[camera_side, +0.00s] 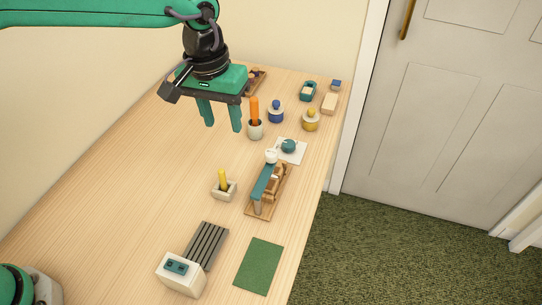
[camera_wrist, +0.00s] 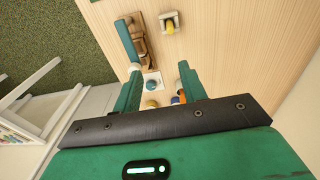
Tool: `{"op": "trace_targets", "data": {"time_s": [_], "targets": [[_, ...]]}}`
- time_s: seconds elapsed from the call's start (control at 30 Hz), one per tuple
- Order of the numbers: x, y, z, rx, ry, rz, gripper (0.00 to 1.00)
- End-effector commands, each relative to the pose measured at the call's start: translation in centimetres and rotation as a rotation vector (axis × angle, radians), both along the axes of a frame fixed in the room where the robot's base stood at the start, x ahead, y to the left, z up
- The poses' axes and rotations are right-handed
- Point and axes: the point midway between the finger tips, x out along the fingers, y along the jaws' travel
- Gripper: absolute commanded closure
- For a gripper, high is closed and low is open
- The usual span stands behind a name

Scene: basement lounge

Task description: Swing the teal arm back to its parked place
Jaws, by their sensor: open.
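The teal arm (camera_side: 264,181) is a flat bar on a wooden stand (camera_side: 257,213) near the table's right edge. It lies roughly along the stand, and a white knob (camera_side: 271,157) is at its far end. In the wrist view the teal arm (camera_wrist: 127,43) shows at the upper left, with the white knob (camera_wrist: 134,69) beside a fingertip. My gripper (camera_side: 222,127) is open and empty, high above the table with its fingers pointing down. The fingers also show in the wrist view (camera_wrist: 159,70). Whether the arm is latched cannot be told.
A teal ball (camera_side: 289,146) sits on a white square (camera_side: 298,156) just beyond the knob. A cup with an orange stick (camera_side: 254,110), a holder with a yellow peg (camera_side: 223,181) and a white box (camera_side: 180,280) stand around. The table's left side is clear.

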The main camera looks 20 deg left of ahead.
Motion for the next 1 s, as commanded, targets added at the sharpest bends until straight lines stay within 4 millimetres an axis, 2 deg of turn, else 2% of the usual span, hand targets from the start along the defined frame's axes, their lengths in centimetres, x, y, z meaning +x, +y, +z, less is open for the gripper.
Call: {"op": "trace_targets", "data": {"time_s": [0.03, 0.2, 0.4, 0.77, 1.0], "targets": [[0.2, -1.4, -1.0, 0.007, 0.014, -0.004, 0.58], [0.3, -5.0, -3.4, 0.028, 0.048, -0.003, 0.58], [0.2, -7.3, -5.2, 0.043, 0.068, -0.001, 0.58], [0.2, -7.7, -5.7, 0.046, 0.071, 0.0, 0.58], [0.1, -7.7, -7.5, 0.047, 0.072, 0.0, 0.58]]}}
